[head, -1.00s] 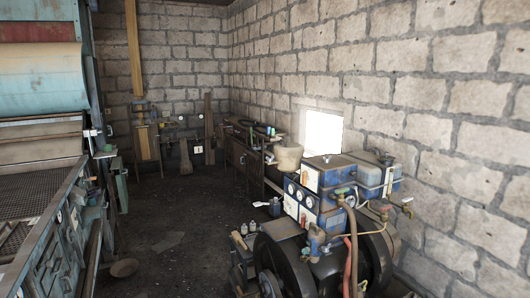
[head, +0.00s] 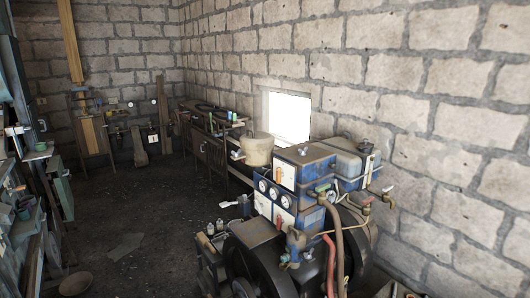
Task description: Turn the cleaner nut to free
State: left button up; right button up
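A blue engine (head: 300,205) with gauges, brass taps, hoses and a large dark flywheel (head: 262,262) stands at the lower right in the head view, close to the stone wall. I cannot pick out the cleaner nut for certain among its small fittings. Neither of my grippers is in view.
A workbench (head: 215,140) with tools runs along the right wall, and a pale bucket (head: 257,149) stands near the engine. Machinery (head: 25,215) lines the left edge. Dark floor (head: 140,215) between them is mostly clear, with a shallow bowl (head: 75,283) on it.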

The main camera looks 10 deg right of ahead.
aim_at(235, 155)
jog(key=u, duration=0.7)
jog(key=i, duration=0.75)
jog(key=u, duration=0.7)
jog(key=i, duration=0.65)
jog(key=z, duration=0.7)
jog(key=i, duration=0.5)
jog(key=z, duration=0.55)
